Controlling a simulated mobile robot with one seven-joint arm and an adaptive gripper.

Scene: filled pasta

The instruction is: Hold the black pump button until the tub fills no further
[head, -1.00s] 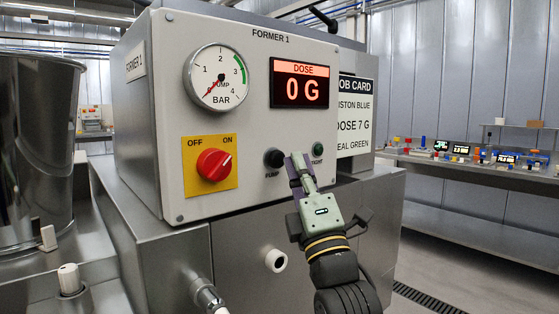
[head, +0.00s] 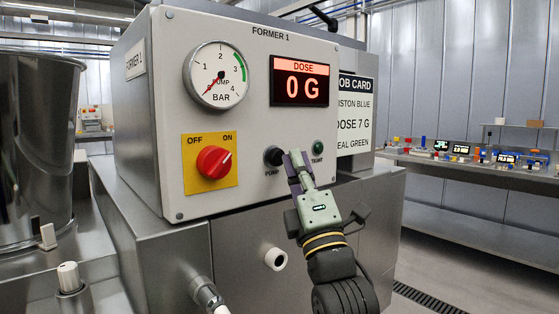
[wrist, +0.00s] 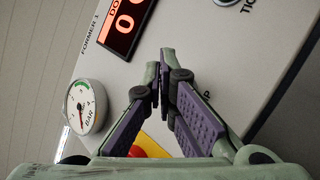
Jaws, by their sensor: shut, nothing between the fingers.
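The black pump button (head: 273,156) is on the front panel of the FORMER 1 machine, above its PUMP label. My gripper (head: 296,157) is shut and empty, its tips just right of the button in the head view. I cannot tell whether they touch the panel or button. In the wrist view the shut gripper (wrist: 165,62) points at the panel, and the button is hidden behind the fingers. The dose display (head: 300,83) reads 0 G. The pump gauge (head: 216,76) needle points at the low end. I see no clearly identifiable tub; a steel vessel (head: 35,150) stands at left.
A red rotary switch (head: 213,162) on a yellow plate points toward ON. A small green button (head: 318,147) is right of my fingers. A job card (head: 356,115) reads DOSE 7 G. A white-ended nozzle (head: 275,259) sticks out below. A bench (head: 470,172) with small items stands at right.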

